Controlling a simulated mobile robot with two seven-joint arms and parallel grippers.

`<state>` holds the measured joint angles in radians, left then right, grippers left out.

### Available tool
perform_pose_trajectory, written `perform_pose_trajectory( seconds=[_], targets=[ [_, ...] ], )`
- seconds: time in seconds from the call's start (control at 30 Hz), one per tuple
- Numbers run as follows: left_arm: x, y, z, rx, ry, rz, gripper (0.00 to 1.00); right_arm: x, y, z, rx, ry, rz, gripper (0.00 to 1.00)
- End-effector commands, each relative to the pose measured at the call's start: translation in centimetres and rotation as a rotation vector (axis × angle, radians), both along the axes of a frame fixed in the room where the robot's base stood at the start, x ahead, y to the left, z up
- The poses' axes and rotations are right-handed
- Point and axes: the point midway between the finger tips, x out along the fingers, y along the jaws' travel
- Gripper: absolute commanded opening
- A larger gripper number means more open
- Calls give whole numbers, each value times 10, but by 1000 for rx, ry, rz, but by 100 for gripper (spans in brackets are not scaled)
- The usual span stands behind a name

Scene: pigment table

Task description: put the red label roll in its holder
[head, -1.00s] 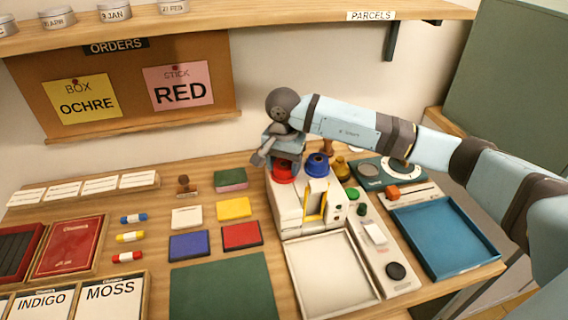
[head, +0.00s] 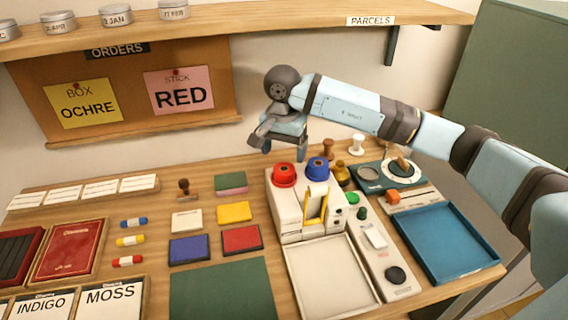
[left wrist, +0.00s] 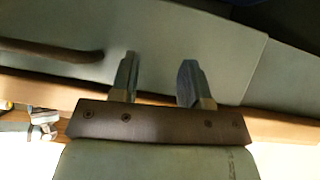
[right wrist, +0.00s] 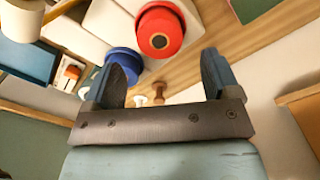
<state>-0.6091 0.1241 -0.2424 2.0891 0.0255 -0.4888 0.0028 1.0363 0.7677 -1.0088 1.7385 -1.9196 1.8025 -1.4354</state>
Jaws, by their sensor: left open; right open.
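The red label roll (head: 285,174) sits upright on top of the white label machine (head: 290,214), at its back left. It also shows in the right wrist view (right wrist: 159,31). A blue roll (head: 318,167) sits beside it on the right. Any holder under the red roll is hidden by the roll. My right gripper (head: 285,146) is open and empty, above and behind the red roll and apart from it. Its two fingers also show in the right wrist view (right wrist: 163,68). My left gripper (left wrist: 158,74) is open and empty in the left wrist view, away from the table objects.
A cream tray (head: 371,300) is in front of the machine, and a blue tray (head: 492,266) is at the right. Stamps (head: 328,149) stand behind the machine. The shelf (head: 280,22) runs overhead. Ink pads (head: 242,238) lie to the left.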

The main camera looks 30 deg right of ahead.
Motion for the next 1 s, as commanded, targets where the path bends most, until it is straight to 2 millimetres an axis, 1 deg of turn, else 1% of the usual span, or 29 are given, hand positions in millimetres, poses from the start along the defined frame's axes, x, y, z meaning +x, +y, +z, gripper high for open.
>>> perform_pose_trajectory(
  seconds=[0.03, 0.1, 0.2, 0.33, 0.5, 1.0],
  targets=[
    [0, 0, 0, 0, 1, 0, 43, 1, 0, 13, 0, -5, 1, 82],
    [0, 0, -1, 1, 2, 0, 43, 1, 0, 27, 0, -4, 1, 82],
    [0, 0, 0, 1, 2, 0, 43, 1, 0, 43, 0, -3, 1, 82],
    [0, 1, 0, 1, 2, -1, 43, 1, 0, 56, 0, -1, 0, 82],
    [0, 1, 1, 1, 0, -1, 43, 0, 1, 62, 0, 0, 0, 82],
    [1, 1, 3, 1, -5, 0, 43, 0, 0, 62, 0, 0, 0, 82]
  ],
)
